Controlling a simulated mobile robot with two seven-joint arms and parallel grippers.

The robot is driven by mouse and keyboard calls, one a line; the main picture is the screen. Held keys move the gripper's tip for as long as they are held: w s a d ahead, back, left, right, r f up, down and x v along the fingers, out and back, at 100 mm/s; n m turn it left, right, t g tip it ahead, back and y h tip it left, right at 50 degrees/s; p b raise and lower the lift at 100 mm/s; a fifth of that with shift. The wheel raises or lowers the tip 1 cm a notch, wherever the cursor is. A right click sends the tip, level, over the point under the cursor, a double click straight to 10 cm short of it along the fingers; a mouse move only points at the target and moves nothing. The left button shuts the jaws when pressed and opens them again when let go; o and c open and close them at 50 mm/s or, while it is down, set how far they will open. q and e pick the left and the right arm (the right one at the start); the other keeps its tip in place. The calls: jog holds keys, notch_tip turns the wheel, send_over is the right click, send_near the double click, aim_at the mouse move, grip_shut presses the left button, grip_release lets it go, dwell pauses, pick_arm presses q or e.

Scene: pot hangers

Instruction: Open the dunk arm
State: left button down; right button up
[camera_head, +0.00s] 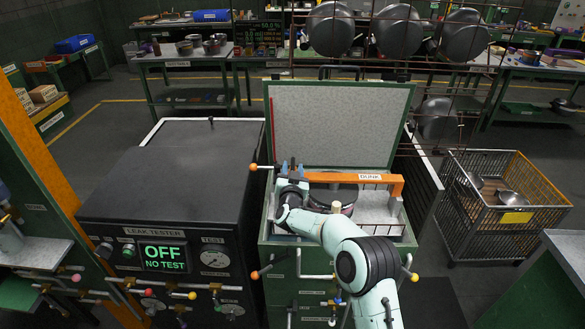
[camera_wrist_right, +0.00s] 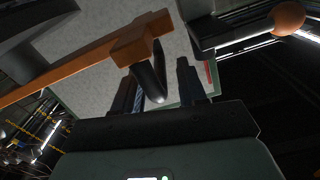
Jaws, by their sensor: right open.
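The dunk arm (camera_head: 335,178) is an orange bar with a white DUNK label, lying across the open top of a green tank. A dark round pot sits under it, partly hidden by the bar and my arm. My right gripper (camera_head: 292,168) is at the bar's left end. In the right wrist view, the orange bar (camera_wrist_right: 85,70) ends in a block with a dark handle (camera_wrist_right: 157,75). The handle shows between the two open fingers of my right gripper (camera_wrist_right: 160,82); I cannot tell whether they touch it. My left gripper is not in view.
The tank's lid (camera_head: 340,120) stands open behind. A black leak tester (camera_head: 175,180) reading OFF, NO TEST stands at left. A lever with an orange ball (camera_wrist_right: 288,17) is close to my gripper. A wire cart (camera_head: 490,230) with pots is at right. Pots hang on a rack behind.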

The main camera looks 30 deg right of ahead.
grip_shut()
jog(key=shift+r, duration=0.1)
